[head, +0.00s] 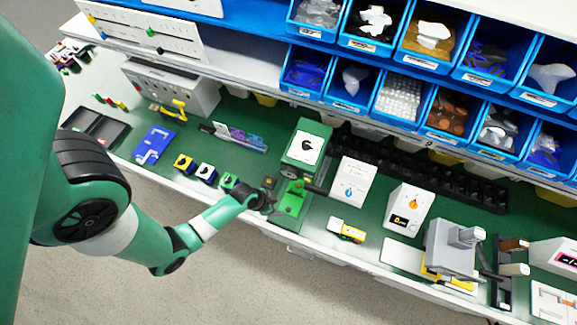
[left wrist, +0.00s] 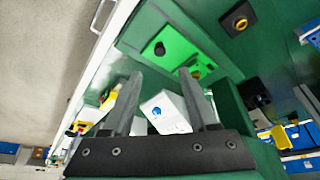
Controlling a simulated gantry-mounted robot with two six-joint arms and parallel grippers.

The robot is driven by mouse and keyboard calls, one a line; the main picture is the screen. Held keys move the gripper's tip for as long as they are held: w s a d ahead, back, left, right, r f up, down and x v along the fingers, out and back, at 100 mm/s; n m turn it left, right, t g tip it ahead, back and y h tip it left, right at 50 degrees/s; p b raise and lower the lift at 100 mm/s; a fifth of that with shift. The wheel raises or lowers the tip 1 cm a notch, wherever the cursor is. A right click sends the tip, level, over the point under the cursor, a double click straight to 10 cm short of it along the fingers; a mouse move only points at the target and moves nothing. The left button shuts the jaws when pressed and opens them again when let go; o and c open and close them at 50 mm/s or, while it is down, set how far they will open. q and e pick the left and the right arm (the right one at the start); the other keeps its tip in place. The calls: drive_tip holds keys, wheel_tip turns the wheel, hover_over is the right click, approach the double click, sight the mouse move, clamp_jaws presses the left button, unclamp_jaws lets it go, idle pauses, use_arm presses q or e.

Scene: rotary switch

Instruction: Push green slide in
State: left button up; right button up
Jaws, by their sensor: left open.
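The bright green slide (head: 291,205) sticks out at the front of the green box (head: 303,165) with a white dial face. It lies near the front edge of the workbench. My left gripper (head: 268,196) is just left of the slide in the head view. In the left wrist view its two fingers (left wrist: 160,73) are apart with nothing held between them, and the slide lies beyond their tips. Contact cannot be told. My right gripper is not in view.
A white box with a blue knob (head: 352,182) stands right of the green box. Small switch blocks (head: 205,174) sit to the left. A yellow, white and red block (head: 347,231) lies front right. Blue bins (head: 395,92) hang above the back. Bare green bench (head: 318,215) shows right of the slide.

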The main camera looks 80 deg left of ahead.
sight(288, 209)
use_arm(q)
drive_tip(key=b+x, duration=0.6)
drive_tip(key=x, duration=0.5)
drive_tip(key=shift+f, duration=0.15)
clamp_jaws()
idle(0.9)
